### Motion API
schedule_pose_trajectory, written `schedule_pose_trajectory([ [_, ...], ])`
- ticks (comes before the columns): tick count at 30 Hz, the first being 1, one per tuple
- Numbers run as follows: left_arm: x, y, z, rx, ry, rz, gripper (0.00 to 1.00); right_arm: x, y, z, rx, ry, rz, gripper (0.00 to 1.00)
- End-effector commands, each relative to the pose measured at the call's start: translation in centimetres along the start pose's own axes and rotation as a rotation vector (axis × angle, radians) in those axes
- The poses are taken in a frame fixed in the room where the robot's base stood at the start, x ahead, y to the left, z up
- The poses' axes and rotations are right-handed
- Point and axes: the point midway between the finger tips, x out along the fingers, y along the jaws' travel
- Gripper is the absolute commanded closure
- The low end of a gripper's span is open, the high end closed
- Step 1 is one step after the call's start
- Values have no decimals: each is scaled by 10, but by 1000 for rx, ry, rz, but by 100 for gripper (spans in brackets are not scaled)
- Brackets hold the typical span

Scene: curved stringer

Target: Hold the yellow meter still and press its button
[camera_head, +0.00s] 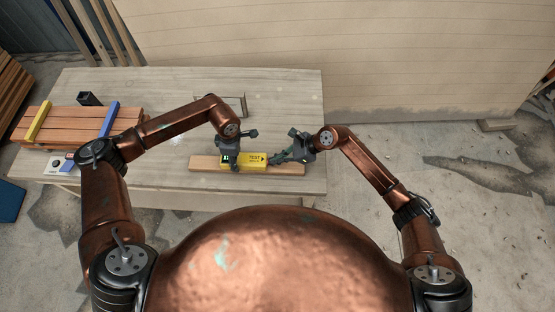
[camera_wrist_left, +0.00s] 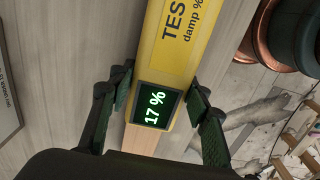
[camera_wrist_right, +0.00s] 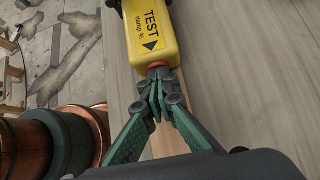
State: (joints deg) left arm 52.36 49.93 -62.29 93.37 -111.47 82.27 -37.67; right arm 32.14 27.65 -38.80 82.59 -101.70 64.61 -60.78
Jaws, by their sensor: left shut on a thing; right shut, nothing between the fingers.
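The yellow meter (camera_head: 257,157) lies on a wooden plank (camera_head: 204,163) near the table's front edge. Its face reads "TEST" and "damp %", with an arrow pointing to the red button (camera_wrist_right: 158,66) on its end. In the left wrist view the meter (camera_wrist_left: 183,45) has a lit screen (camera_wrist_left: 155,106) showing "17 %". My left gripper (camera_head: 229,165) is shut on the meter, one finger on each side at the screen end (camera_wrist_left: 157,100). My right gripper (camera_head: 274,159) is shut and empty. Its tips (camera_wrist_right: 160,88) are at the red button, touching or almost touching; I cannot tell which.
The table (camera_head: 300,100) is mostly bare behind the meter. A stack of reddish planks (camera_head: 72,123) with yellow and blue bars lies at the left.

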Motion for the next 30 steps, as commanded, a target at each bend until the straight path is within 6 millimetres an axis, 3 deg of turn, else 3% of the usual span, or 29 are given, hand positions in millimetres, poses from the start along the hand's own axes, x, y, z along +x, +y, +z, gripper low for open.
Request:
schedule_pose_trajectory([
  [1,-1,-1,9,8,-19,1,90,2,2,5,-4,-9,4,100],
  [5,-1,-2,11,10,-23,1,90,2,3,5,-4,-10,4,100],
  [11,-1,-2,11,9,-22,0,90,-13,2,-13,-2,-4,2,100],
  [14,-1,-1,9,8,-19,0,91,-29,0,-30,0,1,0,100],
  [24,-1,-1,6,5,-13,1,91,-102,0,-29,-2,0,-1,100],
  [30,-1,-1,6,5,-12,1,91,-124,0,-28,-1,0,0,100],
])
